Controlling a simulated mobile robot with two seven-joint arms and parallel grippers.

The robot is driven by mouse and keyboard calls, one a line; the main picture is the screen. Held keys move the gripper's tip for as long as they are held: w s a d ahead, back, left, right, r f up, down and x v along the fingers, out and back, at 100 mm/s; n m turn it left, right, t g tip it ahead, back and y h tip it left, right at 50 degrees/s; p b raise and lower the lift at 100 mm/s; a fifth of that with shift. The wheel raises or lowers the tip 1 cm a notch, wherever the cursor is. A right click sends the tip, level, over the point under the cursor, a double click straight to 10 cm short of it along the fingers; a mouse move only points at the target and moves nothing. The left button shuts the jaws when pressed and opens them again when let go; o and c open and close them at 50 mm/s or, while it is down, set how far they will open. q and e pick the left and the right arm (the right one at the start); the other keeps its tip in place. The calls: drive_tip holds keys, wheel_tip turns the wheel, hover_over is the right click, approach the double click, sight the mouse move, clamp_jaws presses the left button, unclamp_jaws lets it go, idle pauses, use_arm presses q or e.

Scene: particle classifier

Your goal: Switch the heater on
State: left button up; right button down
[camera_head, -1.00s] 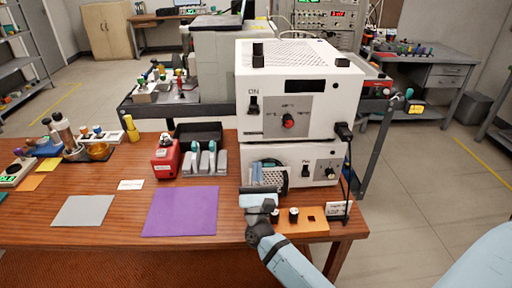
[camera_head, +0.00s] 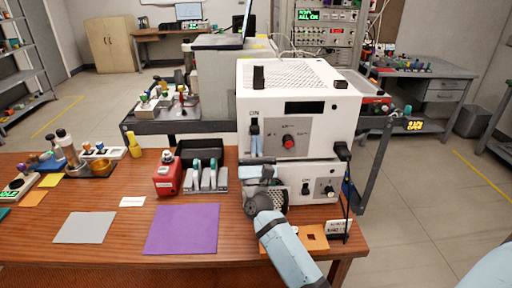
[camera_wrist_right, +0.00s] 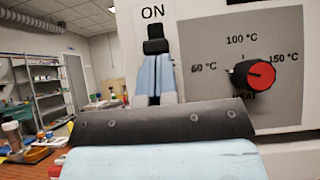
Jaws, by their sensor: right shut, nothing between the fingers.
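The heater is the upper white box (camera_head: 275,97), with a dark display and a red knob (camera_head: 288,142) on its front. Its black ON switch (camera_head: 254,122) is left of the knob; the wrist view shows the switch (camera_wrist_right: 155,40) under the word ON, and the knob (camera_wrist_right: 261,73) on a scale in °C. My right gripper (camera_head: 257,143) is shut and empty, its light-blue fingertips pointing up at the switch. In the wrist view the fingertips (camera_wrist_right: 156,72) overlap the switch's lower part; contact cannot be told. My left gripper is out of view.
A second white box (camera_head: 318,181) stands under the heater, partly hidden by my right arm. A red device (camera_head: 168,176) and a grey rack (camera_head: 207,178) stand left of it. A purple mat (camera_head: 182,229) lies at the front. A black cable hangs at the right.

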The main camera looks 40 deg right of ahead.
sight(255, 129)
wheel_tip(255, 129, up, 3)
drive_tip(key=shift+p, duration=0.45)
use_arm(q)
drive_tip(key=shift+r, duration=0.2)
